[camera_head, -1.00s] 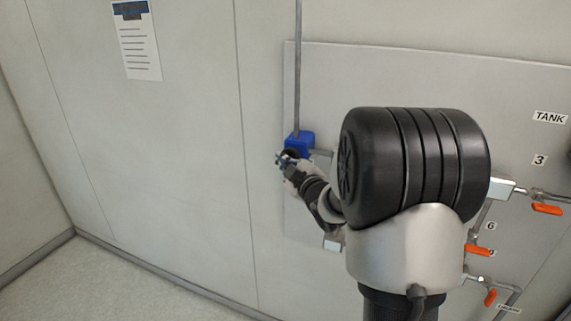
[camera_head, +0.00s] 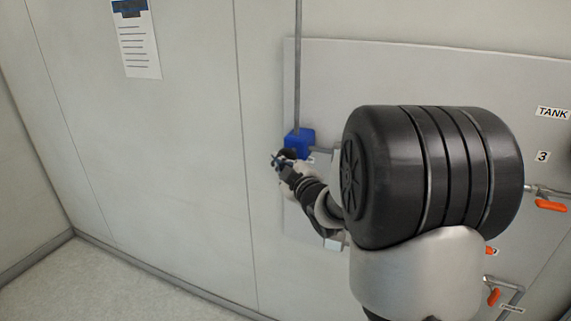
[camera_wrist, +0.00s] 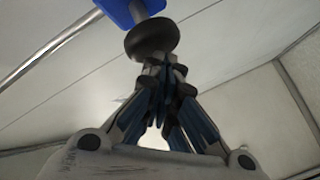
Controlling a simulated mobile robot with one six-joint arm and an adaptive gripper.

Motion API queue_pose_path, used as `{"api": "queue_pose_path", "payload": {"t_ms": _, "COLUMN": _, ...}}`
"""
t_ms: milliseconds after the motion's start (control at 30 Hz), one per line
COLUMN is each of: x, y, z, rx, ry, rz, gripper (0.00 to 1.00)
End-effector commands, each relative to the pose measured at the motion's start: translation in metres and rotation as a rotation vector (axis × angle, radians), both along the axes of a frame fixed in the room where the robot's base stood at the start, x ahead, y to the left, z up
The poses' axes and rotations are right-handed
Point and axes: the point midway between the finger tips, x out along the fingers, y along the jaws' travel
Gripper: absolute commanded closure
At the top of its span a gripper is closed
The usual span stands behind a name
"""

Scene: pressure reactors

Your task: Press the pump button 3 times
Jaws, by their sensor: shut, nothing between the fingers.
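The pump is a blue box (camera_head: 298,141) on the wall panel, with a pipe running up from it. In the wrist view its blue body (camera_wrist: 124,10) shows at the top, with a round black button (camera_wrist: 151,37) standing out from it on a short stem. My gripper (camera_head: 280,162) is just below and in front of the blue box. In the wrist view my gripper (camera_wrist: 160,62) is shut and empty, with its fingertips at the lower edge of the black button. They look to be touching it or very close. In the head view the button is mostly hidden behind my gripper.
A pale panel (camera_head: 400,70) carries pipes, labels and orange valve handles (camera_head: 551,205) to the right of my arm. A printed sheet (camera_head: 137,38) hangs on the wall at upper left.

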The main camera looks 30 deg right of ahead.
Motion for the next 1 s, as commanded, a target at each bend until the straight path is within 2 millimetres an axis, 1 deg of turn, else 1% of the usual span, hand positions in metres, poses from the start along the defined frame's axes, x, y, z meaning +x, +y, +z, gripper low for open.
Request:
{"api": "queue_pose_path", "payload": {"t_ms": 200, "x": -0.007, "y": 0.009, "z": -0.001, "rx": 0.000, "ry": 0.001, "rz": -0.001, "gripper": 1.00}}
{"api": "queue_pose_path", "payload": {"t_ms": 633, "x": -0.009, "y": 0.012, "z": -0.001, "rx": -0.001, "ry": 0.001, "rz": 0.001, "gripper": 1.00}}
{"api": "queue_pose_path", "payload": {"t_ms": 1000, "x": -0.031, "y": 0.040, "z": -0.002, "rx": -0.001, "ry": 0.000, "rz": 0.002, "gripper": 1.00}}
